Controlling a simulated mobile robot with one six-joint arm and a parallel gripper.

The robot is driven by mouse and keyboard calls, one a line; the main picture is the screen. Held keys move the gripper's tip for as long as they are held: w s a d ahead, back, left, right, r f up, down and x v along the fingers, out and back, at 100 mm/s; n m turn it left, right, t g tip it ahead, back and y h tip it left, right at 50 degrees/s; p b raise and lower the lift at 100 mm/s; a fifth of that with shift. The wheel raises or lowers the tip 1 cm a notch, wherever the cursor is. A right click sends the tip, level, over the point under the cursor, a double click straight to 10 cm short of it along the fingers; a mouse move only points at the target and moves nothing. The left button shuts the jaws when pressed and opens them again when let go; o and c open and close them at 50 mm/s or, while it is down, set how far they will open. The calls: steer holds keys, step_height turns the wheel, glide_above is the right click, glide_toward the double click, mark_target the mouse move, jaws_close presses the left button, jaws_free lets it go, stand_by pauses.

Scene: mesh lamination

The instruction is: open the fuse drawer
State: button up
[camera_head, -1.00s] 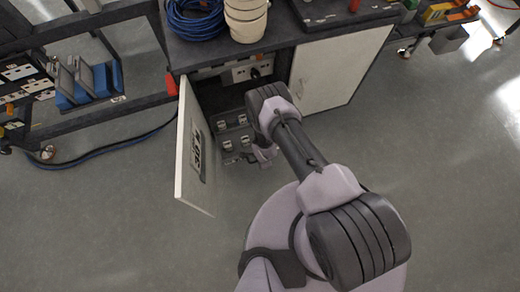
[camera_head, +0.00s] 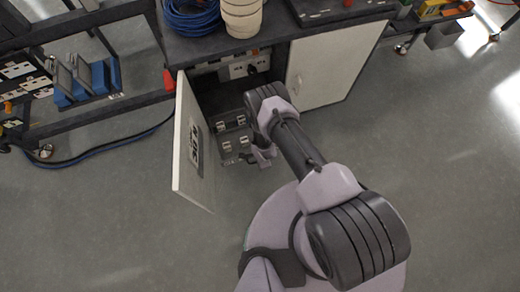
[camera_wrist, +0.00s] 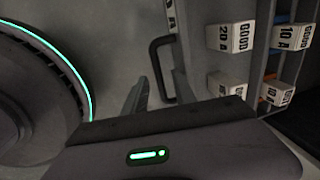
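The fuse drawer (camera_head: 236,134) is low in the cabinet, behind the opened left door, and appears partly out. It holds white fuse blocks; in the wrist view blocks marked GOOD 20 A (camera_wrist: 236,37) and GOOD 10 A (camera_wrist: 290,38) stand in it. Its black U-shaped handle (camera_wrist: 157,70) shows on the drawer front in the wrist view.
The left cabinet door (camera_head: 192,145) stands open left of the drawer. The right door (camera_head: 335,65) is beside my arm. Blue cable (camera_head: 193,15) and a stack of cream rings (camera_head: 241,18) sit on the cabinet top. The floor in front is clear.

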steer(key=shift+r, duration=0.1)
steer(key=s+r+p, duration=0.3)
steer(key=r+p, duration=0.5)
steer(key=r, duration=0.9)
steer(key=shift+d, duration=0.45)
